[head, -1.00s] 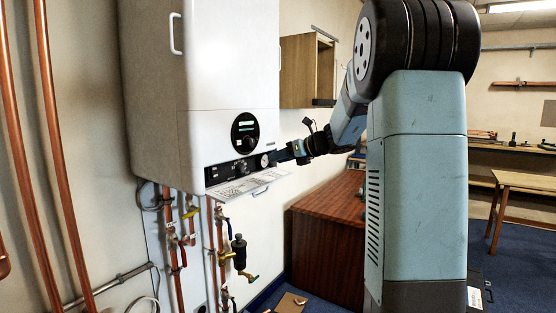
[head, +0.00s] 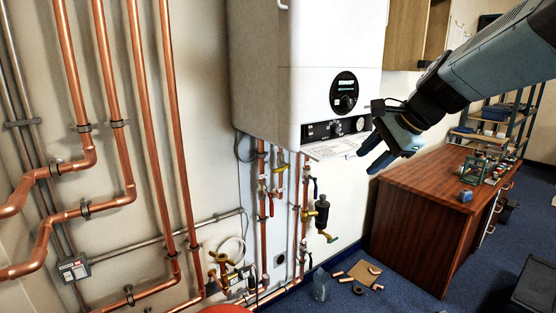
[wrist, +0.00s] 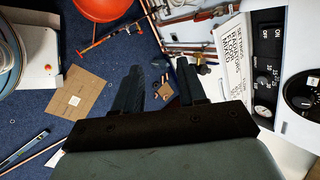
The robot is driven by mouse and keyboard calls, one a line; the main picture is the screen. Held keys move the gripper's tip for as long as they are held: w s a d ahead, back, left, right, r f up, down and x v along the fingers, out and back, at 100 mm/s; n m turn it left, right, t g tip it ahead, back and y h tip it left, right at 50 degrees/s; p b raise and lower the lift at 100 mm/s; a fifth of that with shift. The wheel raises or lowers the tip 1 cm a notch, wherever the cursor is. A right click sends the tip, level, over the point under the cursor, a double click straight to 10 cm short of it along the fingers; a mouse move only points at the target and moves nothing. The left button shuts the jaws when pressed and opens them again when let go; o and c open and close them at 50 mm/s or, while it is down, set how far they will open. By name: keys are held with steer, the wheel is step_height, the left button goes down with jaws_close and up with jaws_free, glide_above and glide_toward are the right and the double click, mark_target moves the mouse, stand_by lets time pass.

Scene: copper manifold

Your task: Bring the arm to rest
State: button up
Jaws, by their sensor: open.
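My gripper (head: 376,156) hangs in the air just right of the lower front of the white boiler (head: 330,70), its fingers pointing down and left. It is open and empty. In the wrist view, my gripper's two dark fingers (wrist: 160,78) are spread apart with floor and small parts visible below and between them. The boiler's control panel (head: 337,128) is close to the fingers in the head view, with no contact that I can make out. In the wrist view the panel (wrist: 268,75) stands at the right.
Copper pipes (head: 147,130) run down the wall at left. Valves and a brass tap (head: 328,237) hang below the boiler. A wooden cabinet (head: 425,215) stands behind my arm at right. Cardboard (wrist: 82,92) and loose fittings lie on the blue floor. A shelf cupboard (head: 418,38) hangs above.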

steer(key=s+d+f+n+h, duration=0.1)
steer(key=s+f+n+h, duration=0.1)
steer(key=s+n, duration=0.4)
steer(key=s+d+f+n+h, duration=0.2)
steer(key=s+f+n+h, duration=0.1)
steer(key=s+n, duration=0.4)
steer(key=shift+s, duration=1.25)
steer(key=shift+a, duration=0.1)
stand_by(0.4)
